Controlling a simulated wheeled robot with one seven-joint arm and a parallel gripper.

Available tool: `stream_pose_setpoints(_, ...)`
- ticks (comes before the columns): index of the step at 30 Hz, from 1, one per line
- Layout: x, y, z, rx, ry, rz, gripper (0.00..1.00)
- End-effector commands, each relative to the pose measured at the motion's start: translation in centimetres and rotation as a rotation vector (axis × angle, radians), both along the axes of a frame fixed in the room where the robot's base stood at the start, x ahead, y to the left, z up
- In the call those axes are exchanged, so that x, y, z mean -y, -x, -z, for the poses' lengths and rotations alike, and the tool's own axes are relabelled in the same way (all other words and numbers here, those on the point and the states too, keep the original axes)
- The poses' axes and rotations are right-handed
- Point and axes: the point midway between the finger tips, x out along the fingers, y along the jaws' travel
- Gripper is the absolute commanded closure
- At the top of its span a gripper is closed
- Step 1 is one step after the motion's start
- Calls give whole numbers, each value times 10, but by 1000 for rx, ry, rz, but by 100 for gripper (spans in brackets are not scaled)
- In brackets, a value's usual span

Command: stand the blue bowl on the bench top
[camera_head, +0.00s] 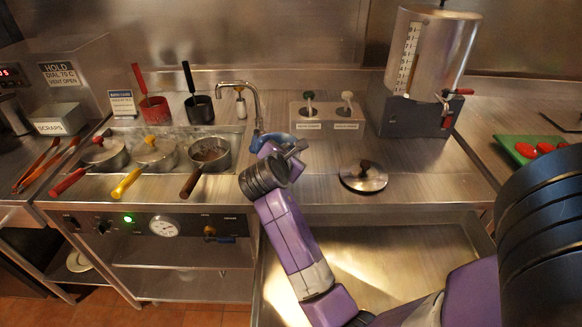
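The blue bowl (264,139) shows below the tap, at the middle of the bench top (320,172). Only part of its blue surface is visible, because my wrist and gripper cover the rest. My gripper (297,149) is right at the bowl, overlapping its right and front side in this view. The fingers are small and partly hidden by the wrist, so I cannot tell whether they grip the bowl or only stand beside it. Whether the bowl touches the bench top is also unclear.
A round metal lid (376,179) with a dark knob lies right of my gripper. The tap (252,100) stands behind. Pans with handles (205,155) fill the left wells. A tall dispenser (425,70) and green tray (515,146) are right. Bench front is mostly clear.

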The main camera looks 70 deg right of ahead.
Motion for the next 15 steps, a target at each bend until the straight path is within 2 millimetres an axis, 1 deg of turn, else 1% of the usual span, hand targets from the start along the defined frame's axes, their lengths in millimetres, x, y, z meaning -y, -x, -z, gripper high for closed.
stream_pose_setpoints(5, 0, 0, 13, 0, 1, 0, 100)
stream_pose_setpoints(12, 0, 0, 46, -2, 0, -1, 100)
stream_pose_setpoints(15, 0, 0, 51, 0, 1, 0, 100)
